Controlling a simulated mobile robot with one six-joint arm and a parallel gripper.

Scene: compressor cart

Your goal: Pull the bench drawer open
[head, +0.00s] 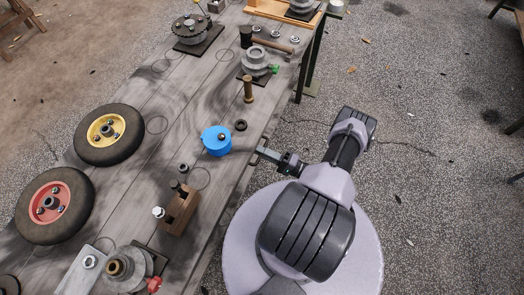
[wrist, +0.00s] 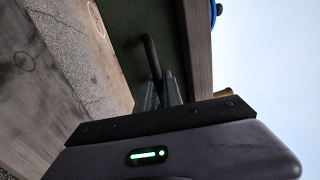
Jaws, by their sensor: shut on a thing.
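The workbench (head: 185,90) runs diagonally through the head view. My gripper (head: 262,152) reaches its right edge from the right, level with the blue round part. In the wrist view my gripper (wrist: 160,94) is shut on a dark bar handle (wrist: 150,52). The handle stands in front of a dark green panel, which looks like the drawer front (wrist: 172,28), under the bench top's wooden edge (wrist: 196,45). The head view shows the bench from above and hides most of the drawer front. I cannot tell whether the drawer stands out from the bench.
On the bench near my gripper are a blue round part (head: 216,141), a brass fitting (head: 248,90) and a wooden block (head: 178,210). Two wheels (head: 108,134) lie farther left. The ground (head: 430,170) right of my base is open. A dark bench leg (head: 309,65) stands farther back.

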